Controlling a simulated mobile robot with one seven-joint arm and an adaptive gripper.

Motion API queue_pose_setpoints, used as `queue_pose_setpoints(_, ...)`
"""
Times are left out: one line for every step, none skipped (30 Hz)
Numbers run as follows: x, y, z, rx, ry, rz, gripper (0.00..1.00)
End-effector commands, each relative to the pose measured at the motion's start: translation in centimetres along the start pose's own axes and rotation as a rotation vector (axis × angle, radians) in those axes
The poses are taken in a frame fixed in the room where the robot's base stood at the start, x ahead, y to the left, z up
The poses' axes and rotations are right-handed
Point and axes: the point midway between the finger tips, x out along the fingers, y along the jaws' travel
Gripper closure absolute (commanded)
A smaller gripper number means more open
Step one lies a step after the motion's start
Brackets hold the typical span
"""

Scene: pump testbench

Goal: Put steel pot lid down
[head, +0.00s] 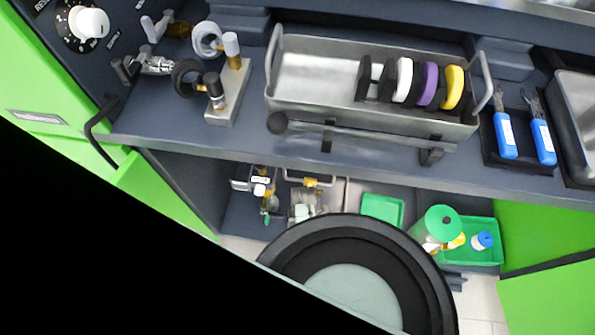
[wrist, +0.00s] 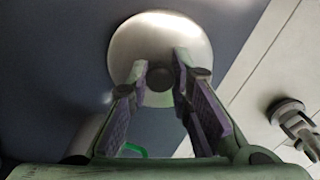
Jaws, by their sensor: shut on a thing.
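In the wrist view my gripper (wrist: 161,74) is shut on the dark round knob of the steel pot lid (wrist: 158,38). The lid is a shiny round metal disc beyond the fingertips, and the fingers stand on either side of its knob. A dark blue-grey surface lies behind the lid; I cannot tell whether the lid touches it. Neither the lid nor my gripper can be made out in the head view.
The dark bench shelf (head: 390,163) carries a steel tray (head: 315,75) with coloured discs, a valve assembly (head: 215,75) and blue-handled tools (head: 505,135). Green trays (head: 381,208) lie below. A metal fitting (wrist: 292,118) shows at the right in the wrist view.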

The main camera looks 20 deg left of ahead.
Motion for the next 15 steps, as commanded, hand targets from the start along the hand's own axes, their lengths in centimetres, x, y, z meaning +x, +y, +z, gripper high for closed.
queue_pose_setpoints(0.22, -0.03, 0.14, 0.0, 0.0, 0.001, 1.0)
queue_pose_setpoints(0.16, -0.04, 0.16, 0.0, 0.0, 0.001, 1.0)
queue_pose_setpoints(0.08, -0.04, 0.16, 0.0, 0.0, 0.001, 1.0)
queue_pose_setpoints(0.04, -0.04, 0.16, 0.0, 0.0, 0.001, 1.0)
queue_pose_setpoints(0.03, -0.04, 0.15, 0.0, 0.0, 0.0, 1.0)
queue_pose_setpoints(0.03, -0.04, 0.15, 0.0, 0.0, 0.0, 1.0)
queue_pose_setpoints(0.03, -0.04, 0.15, 0.0, 0.0, 0.0, 1.0)
queue_pose_setpoints(0.06, -0.04, 0.15, 0.0, 0.0, 0.0, 1.0)
queue_pose_setpoints(0.17, -0.05, 0.14, 0.0, 0.0, 0.0, 1.0)
queue_pose_setpoints(0.29, -0.05, 0.14, 0.0, 0.0, 0.0, 1.0)
queue_pose_setpoints(0.41, -0.05, 0.14, 0.0, 0.0, 0.0, 1.0)
queue_pose_setpoints(0.45, -0.06, 0.14, 0.0, 0.0, 0.0, 0.8)
queue_pose_setpoints(0.38, -0.06, 0.13, 0.0, 0.0, 0.0, 0.78)
queue_pose_setpoints(0.37, -0.06, 0.13, 0.0, 0.0, 0.0, 0.76)
queue_pose_setpoints(0.37, -0.06, 0.13, 0.0, 0.0, 0.0, 0.74)
